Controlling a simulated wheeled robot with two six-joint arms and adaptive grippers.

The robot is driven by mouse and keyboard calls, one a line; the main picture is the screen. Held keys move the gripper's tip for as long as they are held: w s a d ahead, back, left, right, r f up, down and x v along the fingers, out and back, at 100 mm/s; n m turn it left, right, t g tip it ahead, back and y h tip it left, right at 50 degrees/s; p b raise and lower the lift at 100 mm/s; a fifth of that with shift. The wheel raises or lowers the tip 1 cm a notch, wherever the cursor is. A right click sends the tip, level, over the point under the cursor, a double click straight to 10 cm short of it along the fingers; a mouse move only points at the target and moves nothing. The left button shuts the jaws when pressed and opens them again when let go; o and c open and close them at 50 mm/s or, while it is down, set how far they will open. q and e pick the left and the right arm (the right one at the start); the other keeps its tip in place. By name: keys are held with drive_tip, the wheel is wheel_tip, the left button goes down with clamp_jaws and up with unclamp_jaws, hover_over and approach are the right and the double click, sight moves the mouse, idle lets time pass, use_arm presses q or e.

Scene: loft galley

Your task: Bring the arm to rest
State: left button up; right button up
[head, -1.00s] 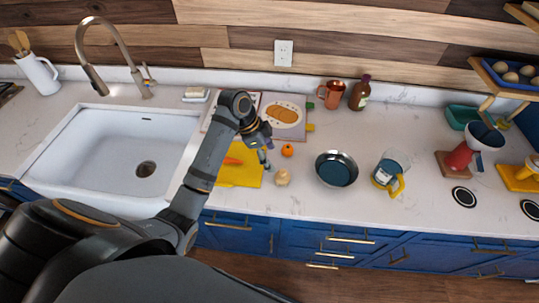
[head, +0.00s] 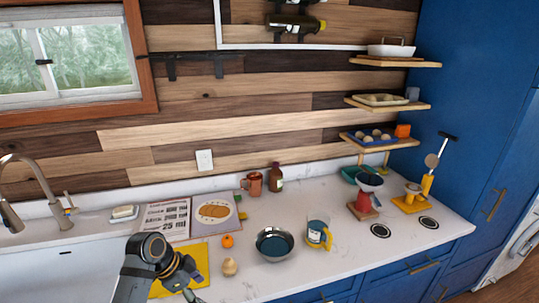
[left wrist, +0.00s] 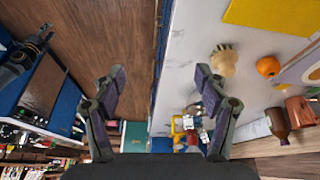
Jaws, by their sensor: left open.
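My left arm comes in at the bottom left of the head view, with its gripper (head: 192,294) low over the counter's front, by the yellow cutting board (head: 196,262). In the left wrist view the left gripper (left wrist: 160,88) has its two fingers wide apart with nothing between them. It hangs around the counter's front edge, with wood floor on one side and white countertop on the other.
A recipe book (head: 170,222) lies behind. The sink (head: 60,268) is to the left.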

drive_tip(key=w, duration=0.5)
use_arm(q)
drive_tip(key=s+a+f+n+t+y, duration=0.1)
drive_tip(key=s+a+f+n+y, duration=0.15)
drive_tip(key=s+n, duration=0.5)
drive_tip(key=s+a+f+n+t+y, duration=0.1)
drive_tip(key=s+a+f+n+y, duration=0.3)
drive_tip(key=s, duration=0.7)
wheel_tip(320, 180, down, 28)
drive_tip(key=s+a+n+g+h+b, duration=0.1)
drive_tip(key=b, duration=0.3)
drive_tip(key=s+a+f+g+b, duration=0.1)
drive_tip(key=s+f+b, duration=0.3)
drive_tip(key=s+f, duration=1.5)
wheel_tip(320, 180, down, 2)
drive_tip(key=shift+a+f, duration=0.1)
drive_tip(key=shift+a, duration=0.05)
use_arm(e)
wheel_tip(320, 180, down, 8)
drive_tip(key=s, duration=0.1)
drive_tip(key=shift+s+t, duration=0.25)
drive_tip(key=shift+t, duration=0.05)
